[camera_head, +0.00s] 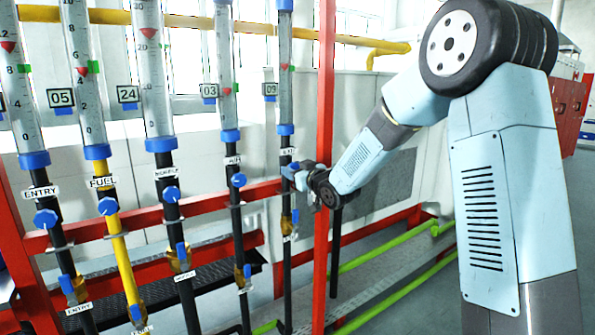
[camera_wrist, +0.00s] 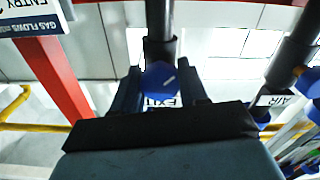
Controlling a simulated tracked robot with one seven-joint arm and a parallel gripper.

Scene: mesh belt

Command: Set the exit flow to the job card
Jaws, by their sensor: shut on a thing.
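The exit flow tube (camera_head: 285,75) is the rightmost of the row in the head view, with a "09" plate (camera_head: 270,89) beside it. A red float and a green marker show near the same height on it; their exact levels are too small to read. My gripper (camera_head: 295,171) is at the valve below this tube. In the wrist view, its two fingers stand either side of the blue exit knob (camera_wrist: 160,78), shut on it. The EXIT label (camera_wrist: 160,101) shows partly behind. The job card (camera_wrist: 32,17), headed "GAS FLOWS", is cut off at the upper left.
The air tube (camera_head: 228,70) stands just left of the exit tube, with its own blue knob (camera_head: 238,180). More tubes with knobs stand further left. A red upright post (camera_head: 324,110) is close to my gripper. Green pipes (camera_head: 395,242) run low at the right.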

